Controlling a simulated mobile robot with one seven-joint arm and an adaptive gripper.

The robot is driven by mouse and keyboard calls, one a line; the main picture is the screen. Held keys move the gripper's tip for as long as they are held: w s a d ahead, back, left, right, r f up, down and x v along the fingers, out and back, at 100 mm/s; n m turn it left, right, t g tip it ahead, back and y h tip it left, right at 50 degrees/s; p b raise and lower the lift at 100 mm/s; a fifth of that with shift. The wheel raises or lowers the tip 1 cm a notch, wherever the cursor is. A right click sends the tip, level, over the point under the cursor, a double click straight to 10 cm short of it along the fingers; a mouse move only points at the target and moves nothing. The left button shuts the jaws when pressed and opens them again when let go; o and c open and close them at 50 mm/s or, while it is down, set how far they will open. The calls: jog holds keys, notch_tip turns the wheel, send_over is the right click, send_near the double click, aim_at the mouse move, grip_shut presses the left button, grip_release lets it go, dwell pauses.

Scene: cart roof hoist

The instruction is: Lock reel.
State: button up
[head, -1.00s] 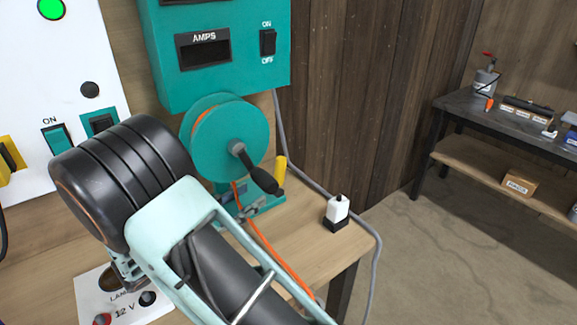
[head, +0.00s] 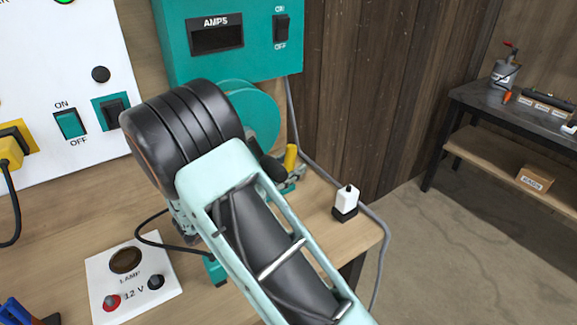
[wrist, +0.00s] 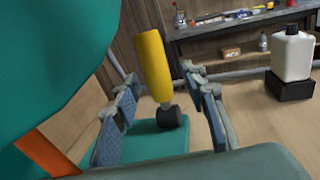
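The teal reel (head: 258,112) stands on the bench below the teal AMPS box, partly hidden by my arm. A yellow lever handle (head: 290,157) stands beside the reel. In the wrist view the yellow handle (wrist: 154,62) rises on a stem from a black pivot on a teal base (wrist: 150,140). My gripper (wrist: 160,78) is open, with one finger on each side of the handle and gaps visible on both sides. The reel (wrist: 50,60) with orange cord (wrist: 45,152) fills the left of the wrist view.
A white bottle (head: 347,198) on a black block stands at the bench's right end, near a grey cable. A white LAMP 12 V plate (head: 133,285) lies on the bench at left. The floor to the right is clear up to the dark shelf table (head: 500,115).

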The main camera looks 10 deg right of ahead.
jog(key=shift+w+d, duration=0.15)
grip_shut()
jog(key=shift+r, duration=0.15)
jog(key=shift+d+r+y+p, duration=0.1)
jog(key=shift+y+p, duration=0.2)
jog(key=shift+p, duration=0.3)
jog(key=shift+d+f+g+y+p, duration=0.15)
jog(key=shift+f+g+y+p, duration=0.15)
jog(key=shift+g+p, duration=0.15)
jog(key=shift+w, duration=0.1)
